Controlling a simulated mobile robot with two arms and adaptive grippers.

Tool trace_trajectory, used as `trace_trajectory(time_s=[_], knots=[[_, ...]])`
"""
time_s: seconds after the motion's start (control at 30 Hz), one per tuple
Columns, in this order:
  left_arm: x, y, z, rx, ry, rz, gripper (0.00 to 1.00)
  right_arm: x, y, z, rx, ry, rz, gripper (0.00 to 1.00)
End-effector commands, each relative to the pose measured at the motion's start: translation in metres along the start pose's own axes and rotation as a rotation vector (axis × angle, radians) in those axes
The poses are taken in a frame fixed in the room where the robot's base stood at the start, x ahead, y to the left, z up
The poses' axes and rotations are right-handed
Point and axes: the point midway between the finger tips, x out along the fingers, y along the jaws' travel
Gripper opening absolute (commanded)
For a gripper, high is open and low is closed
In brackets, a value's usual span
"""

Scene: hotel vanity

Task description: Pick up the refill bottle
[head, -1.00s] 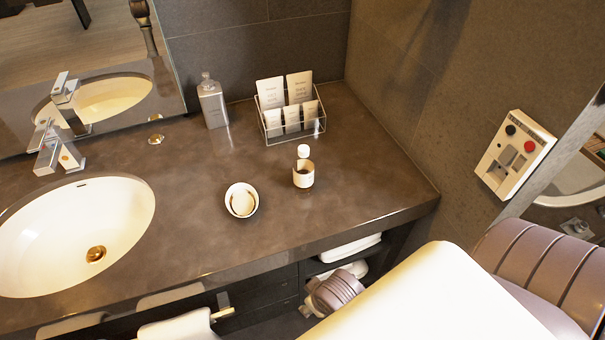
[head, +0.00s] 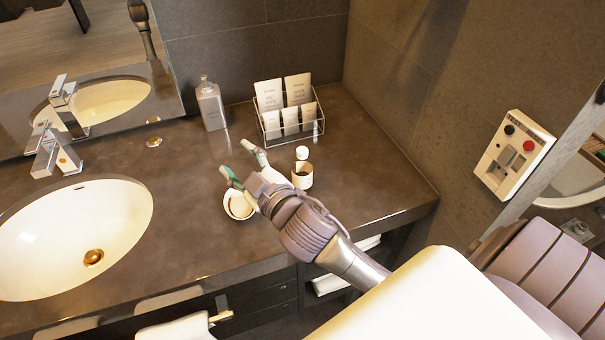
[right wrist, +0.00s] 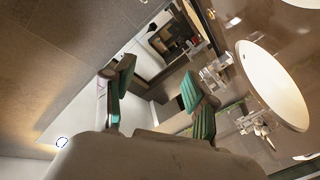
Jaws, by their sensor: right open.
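A grey bottle with a narrow neck and cap, the likely refill bottle (head: 210,105), stands upright at the back of the counter by the mirror in the head view. My right gripper (head: 236,160) is open and empty over the counter, in front of the bottle and slightly to its right, apart from it. Its two teal-padded fingers also show apart in the right wrist view (right wrist: 157,85). I cannot make out the bottle clearly there. My left gripper is not in view.
A small white dish (head: 238,204) is partly hidden below my right gripper. The sink (head: 70,235) and faucet (head: 50,155) are at left. The counter (head: 185,185) between is clear.

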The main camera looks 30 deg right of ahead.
Motion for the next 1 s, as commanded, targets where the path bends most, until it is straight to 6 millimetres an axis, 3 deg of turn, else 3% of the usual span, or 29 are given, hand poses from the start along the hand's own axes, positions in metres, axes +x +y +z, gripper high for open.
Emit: trace_trajectory(time_s=[0.03,0.1,0.2,0.3,0.37,0.43,0.5,0.6,0.67,0.8,0.9,1.0], knots=[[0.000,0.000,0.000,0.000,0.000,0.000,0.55,0.015,0.009,-0.043,-0.093,0.177,0.026,0.56],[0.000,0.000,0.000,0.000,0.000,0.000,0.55,0.022,0.010,-0.101,-0.233,0.427,0.040,0.56],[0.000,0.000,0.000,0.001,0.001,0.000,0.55,0.015,-0.005,-0.166,-0.461,0.764,0.015,0.56],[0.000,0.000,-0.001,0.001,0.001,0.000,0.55,-0.002,-0.033,-0.202,-0.720,1.062,-0.066,0.56],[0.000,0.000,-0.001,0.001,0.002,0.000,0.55,-0.011,-0.052,-0.207,-0.888,1.213,-0.145,0.56],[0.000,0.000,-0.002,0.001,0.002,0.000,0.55,-0.017,-0.069,-0.196,-1.095,1.356,-0.268,0.56],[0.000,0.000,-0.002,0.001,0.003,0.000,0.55,-0.017,-0.077,-0.172,-1.308,1.453,-0.425,0.56],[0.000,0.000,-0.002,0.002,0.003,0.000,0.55,-0.008,-0.064,-0.120,-1.605,1.496,-0.709,0.56],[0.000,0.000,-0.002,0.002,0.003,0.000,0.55,-0.001,-0.041,-0.087,-1.764,1.462,-0.903,0.56],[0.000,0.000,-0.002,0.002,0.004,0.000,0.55,0.010,0.042,-0.025,-2.009,1.246,-1.347,0.56],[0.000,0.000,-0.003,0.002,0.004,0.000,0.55,0.007,0.101,-0.001,-2.075,1.056,-1.592,0.56],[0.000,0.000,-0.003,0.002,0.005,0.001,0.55,0.000,0.142,0.010,-2.087,0.908,-1.750,0.56]])
